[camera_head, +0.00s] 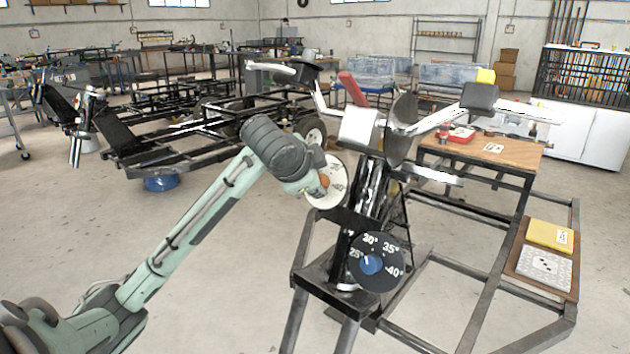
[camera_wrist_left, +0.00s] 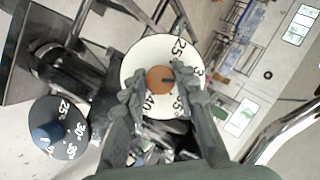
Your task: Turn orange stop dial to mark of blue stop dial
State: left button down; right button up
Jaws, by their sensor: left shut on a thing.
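The orange stop dial is a white disc (camera_head: 338,187) with an orange knob (camera_head: 325,180); the knob (camera_wrist_left: 160,79) also shows in the left wrist view. My left gripper (camera_wrist_left: 158,80) is shut on this knob, one finger on each side. A dark mark on the knob points right toward the right finger, near 30; the finger partly covers the scale. The blue stop dial is a black disc (camera_head: 385,280) with a blue knob (camera_head: 372,264). My right gripper is not in view.
Both dials sit on a dark metal stand (camera_head: 325,275) with chrome suspension arms above. A wooden table (camera_head: 510,150) and a panel with a yellow box (camera_head: 550,235) stand to the right. Open floor (camera_head: 80,225) lies to the left.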

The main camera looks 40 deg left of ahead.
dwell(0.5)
pick_arm(q)
jog(key=c, duration=1.2)
grip_release()
jog(key=v, duration=1.2)
jog(key=shift+a, duration=0.1)
